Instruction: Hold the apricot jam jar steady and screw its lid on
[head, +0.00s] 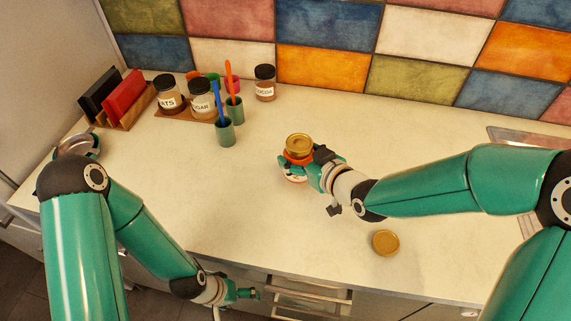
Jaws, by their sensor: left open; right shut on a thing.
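The jam jar (297,178) stands on the middle of the counter, mostly hidden by my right gripper. Its top is round and golden; at this size I cannot tell whether that is a lid or the jar's open mouth. My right gripper (298,159) is shut on the jar from the right side. A loose gold lid (385,243) lies flat on the counter, to the right of the jar and nearer the front edge. My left gripper (248,293) is open and empty, low at the counter's front edge, away from both jar and lid.
At the back left stand a wooden rack (128,112) with dark and red items, labelled jars (170,97) on a wooden tray, green cups (226,133) with utensils, and a cocoa jar (265,84). A sink edge (507,137) shows at right. The counter's middle (215,195) is clear.

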